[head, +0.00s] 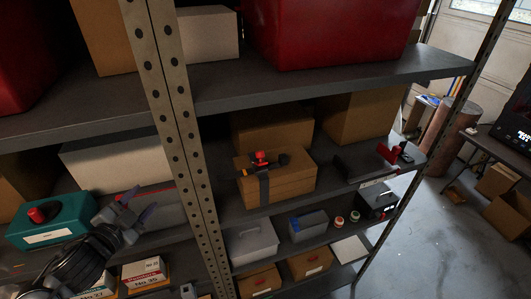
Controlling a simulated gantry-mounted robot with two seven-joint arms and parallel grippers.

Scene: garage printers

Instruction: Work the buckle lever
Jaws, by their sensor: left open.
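A small buckle with a red lever (261,157) sits on top of a brown box (290,182) on the middle shelf. My left gripper (139,204) is at the lower left, left of the perforated post and well apart from the buckle. Its fingers are open, and I see nothing between them. My right gripper is not in view.
A perforated metal post (180,120) stands between my left gripper and the strapped box. The upper shelf (330,83) overhangs the box. A teal case with a red knob (50,220) is beside my left arm. Cardboard boxes (272,130) stand behind the strapped box.

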